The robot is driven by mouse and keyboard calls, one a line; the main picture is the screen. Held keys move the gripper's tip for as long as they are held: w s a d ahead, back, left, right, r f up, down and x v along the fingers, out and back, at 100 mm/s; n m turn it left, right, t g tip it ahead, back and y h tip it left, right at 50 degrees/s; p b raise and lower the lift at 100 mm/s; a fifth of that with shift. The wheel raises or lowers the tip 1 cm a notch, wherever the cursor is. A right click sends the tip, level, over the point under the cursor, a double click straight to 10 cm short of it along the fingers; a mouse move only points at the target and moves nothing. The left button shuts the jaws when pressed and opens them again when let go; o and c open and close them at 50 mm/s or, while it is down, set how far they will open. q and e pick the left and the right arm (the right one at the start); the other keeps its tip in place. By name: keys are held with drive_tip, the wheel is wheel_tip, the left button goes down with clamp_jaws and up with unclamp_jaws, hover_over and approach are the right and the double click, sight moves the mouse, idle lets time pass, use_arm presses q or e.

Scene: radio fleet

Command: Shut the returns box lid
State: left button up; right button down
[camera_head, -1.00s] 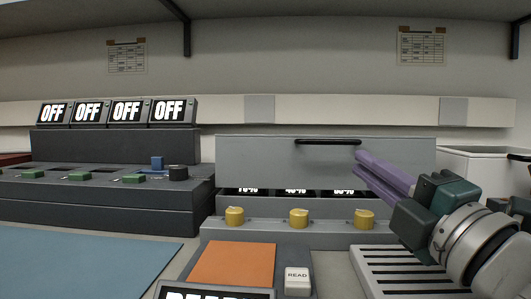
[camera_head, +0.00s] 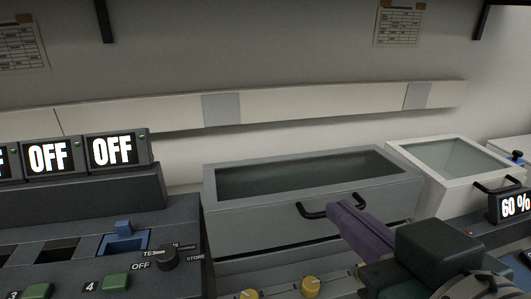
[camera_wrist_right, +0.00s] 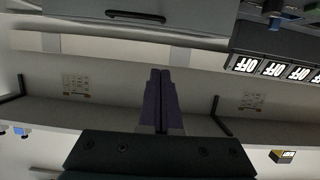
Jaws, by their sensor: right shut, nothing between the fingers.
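No label shows which box is the returns box. A grey box (camera_head: 250,216) has a dark glass panel in its top and a black bar handle (camera_head: 312,212) on its front. A white box (camera_head: 425,192) with a pale glass top and a dark front handle (camera_head: 497,185) stands to its right. Both tops appear down over their boxes. My right gripper (camera_head: 343,207), with purple fingers, is shut and empty. Its tips overlap the right end of the grey box's handle in the head view; contact cannot be told. The fingers also show in the right wrist view (camera_wrist_right: 160,74). My left gripper is out of view.
A dark console at left carries OFF displays (camera_head: 111,150), a blue switch (camera_head: 123,240), a black knob (camera_head: 167,257) and green buttons (camera_head: 116,283). Yellow knobs (camera_head: 311,287) sit below the grey box. A 60 % display (camera_head: 514,206) stands at the right edge.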

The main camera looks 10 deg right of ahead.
approach(299, 196)
drive_tip(key=w+r, duration=0.3)
drive_tip(key=w, duration=0.1)
drive_tip(key=shift+f+b, duration=0.85)
drive_tip(key=shift+f, duration=1.15)
drive_tip(key=shift+f, duration=0.1)
drive_tip(key=shift+s+d+f+b, duration=0.1)
drive_tip(key=shift+s+f+b, duration=0.25)
drive_tip(key=shift+f, duration=0.25)
drive_tip(key=shift+s+f+b, duration=0.3)
drive_tip(key=shift+s+f, duration=0.1)
drive_tip(key=shift+f, duration=0.25)
